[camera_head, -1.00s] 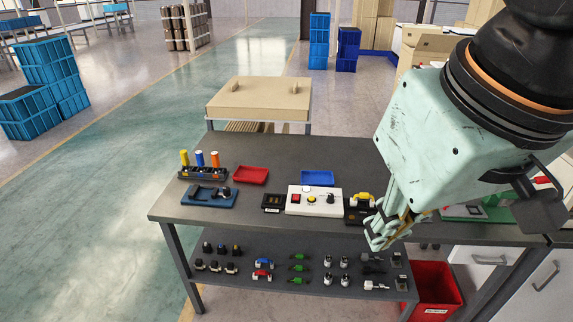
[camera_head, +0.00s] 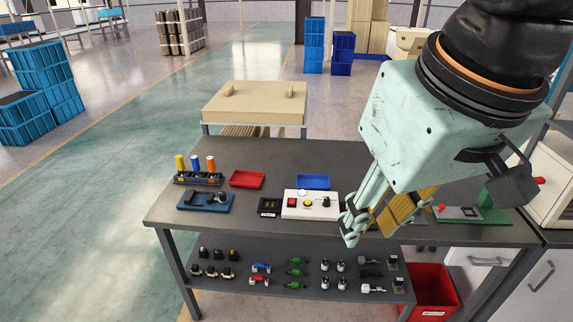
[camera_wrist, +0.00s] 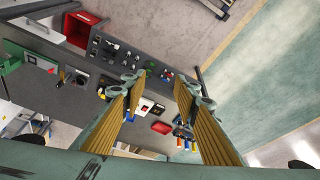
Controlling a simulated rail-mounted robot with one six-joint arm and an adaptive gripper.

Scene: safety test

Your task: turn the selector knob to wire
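The selector knob (camera_head: 326,202) is a small black knob on the right part of a white control box (camera_head: 309,212) on the grey table. The box also carries a red button (camera_head: 292,202), a yellow button (camera_head: 308,203) and a white round part at the back. Its lettering is too small to read, so the knob's setting cannot be told. My gripper (camera_head: 366,226) hangs to the right of the box and nearer the camera, apart from the knob. In the wrist view the gripper (camera_wrist: 165,112) has its two ribbed yellow fingers wide apart, with nothing between them; the white box shows beyond.
A small black display unit (camera_head: 269,207) sits left of the box. Red (camera_head: 247,179) and blue (camera_head: 313,181) trays lie behind. A battery rack (camera_head: 198,177) and blue holder (camera_head: 205,201) stand left. A green-based device (camera_head: 465,213) stands right. The lower shelf holds several small parts.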

